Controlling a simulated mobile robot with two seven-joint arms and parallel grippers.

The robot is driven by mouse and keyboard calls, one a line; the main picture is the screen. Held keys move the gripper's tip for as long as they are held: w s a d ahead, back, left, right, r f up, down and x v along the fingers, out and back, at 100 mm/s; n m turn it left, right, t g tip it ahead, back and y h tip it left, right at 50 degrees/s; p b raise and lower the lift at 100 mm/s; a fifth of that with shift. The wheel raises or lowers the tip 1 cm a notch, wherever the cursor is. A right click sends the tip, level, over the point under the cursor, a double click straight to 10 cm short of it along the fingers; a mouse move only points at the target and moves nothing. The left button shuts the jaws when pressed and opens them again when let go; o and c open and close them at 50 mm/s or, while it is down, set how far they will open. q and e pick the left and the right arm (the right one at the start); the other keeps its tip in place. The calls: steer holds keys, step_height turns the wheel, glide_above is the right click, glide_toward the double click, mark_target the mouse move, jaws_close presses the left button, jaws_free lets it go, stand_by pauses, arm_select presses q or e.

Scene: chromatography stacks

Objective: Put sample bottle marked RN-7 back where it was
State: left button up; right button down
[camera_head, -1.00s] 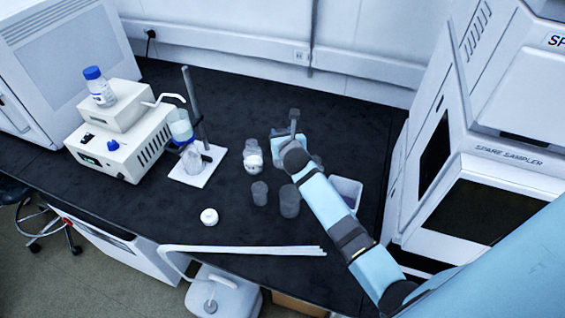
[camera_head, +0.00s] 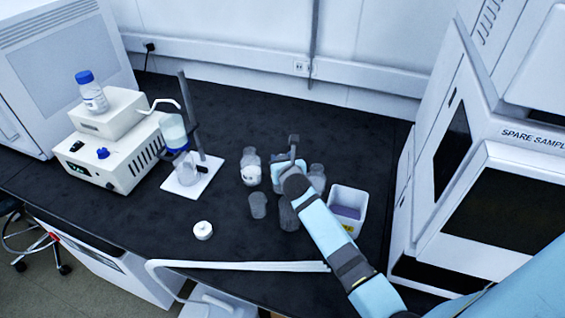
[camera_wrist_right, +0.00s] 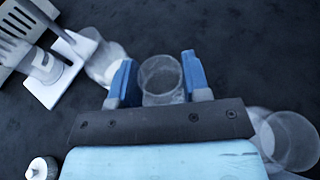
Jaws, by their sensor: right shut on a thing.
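My right gripper (camera_head: 288,166) is low over the black bench, between two clear bottles. In the right wrist view its blue fingers (camera_wrist_right: 160,80) are shut on a clear, round, open-looking vessel (camera_wrist_right: 161,78); the head view mostly hides it behind the gripper. One clear bottle with a white label (camera_head: 251,168) stands just left of the gripper and also shows in the wrist view (camera_wrist_right: 105,66). Another clear bottle (camera_head: 317,178) stands close on the right, also in the wrist view (camera_wrist_right: 288,140). I cannot read RN-7 on any of them. My left gripper is not in view.
Two grey beakers (camera_head: 258,205) (camera_head: 289,216) stand in front of the gripper. A white tray (camera_head: 347,226) with a purple item is to the right. A white cap (camera_head: 203,230) lies front left. A stand (camera_head: 194,178) and pump (camera_head: 122,155) are left; open bench lies behind.

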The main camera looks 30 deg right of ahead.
steer(key=shift+f, duration=0.2)
steer(key=c, duration=0.6)
jaws_free()
steer(key=shift+r, duration=0.15)
steer(key=shift+s+r, duration=0.1)
steer(key=shift+s, duration=0.15)
steer(key=v, duration=1.1)
steer(key=shift+s+a+r, duration=0.1)
steer(key=shift+s, duration=0.15)
